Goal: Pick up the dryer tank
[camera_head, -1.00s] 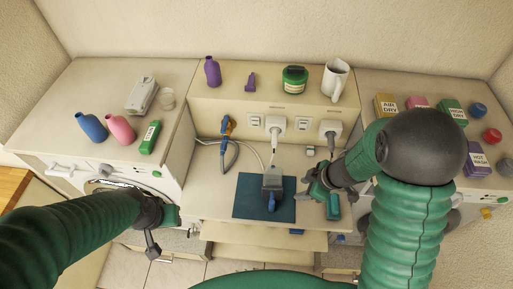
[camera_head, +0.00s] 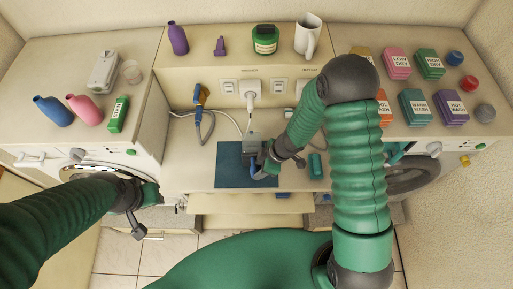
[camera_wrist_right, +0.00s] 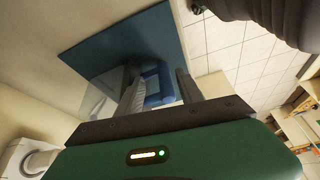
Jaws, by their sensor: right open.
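A grey tank with a blue part, which looks like the dryer tank (camera_head: 251,141), rests on the dark blue mat (camera_head: 231,172) on the middle bench. My right gripper (camera_head: 268,166) is at its near right side and hides part of it. In the right wrist view, the tank's blue part (camera_wrist_right: 157,84) shows between the two fingers of the right gripper (camera_wrist_right: 160,88), which are apart. A pale see-through part of the tank shows beyond the fingers. I cannot tell whether the fingers touch it. My left gripper (camera_head: 142,208) hangs near the left machine, away from the tank.
A white plug and cord (camera_head: 249,99) are behind the tank. A small teal object (camera_head: 316,166) lies right of the mat. A raised shelf (camera_head: 205,68) holds bottles and a white jug (camera_head: 308,37).

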